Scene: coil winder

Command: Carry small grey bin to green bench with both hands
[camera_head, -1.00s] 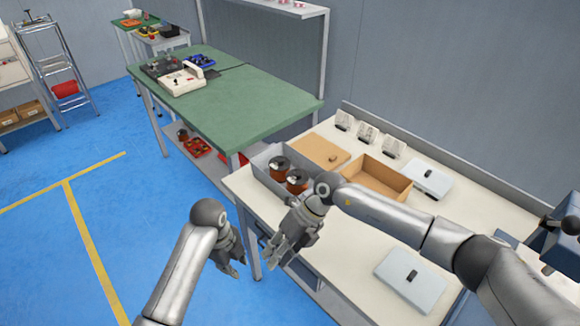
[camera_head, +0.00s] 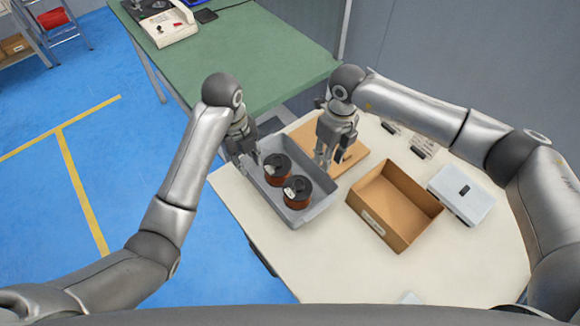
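The small grey bin (camera_head: 315,212) sits on the cream table near its left end, with two copper-coloured coils (camera_head: 276,172) with dark tops inside. My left gripper (camera_head: 248,160) is at the bin's left rim, pointing down; its fingers look apart, but whether they touch the rim is unclear. My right gripper (camera_head: 325,158) points down at the bin's right rim with its fingers apart; I cannot tell if it touches. The green bench (camera_head: 270,55) stands beyond the table, its near end close behind the bin.
A cardboard box (camera_head: 393,208) and a tan board (camera_head: 345,165) lie right of the bin. A pale case (camera_head: 461,193) is farther right. A white machine (camera_head: 168,27) stands on the bench's far left; its near part is clear.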

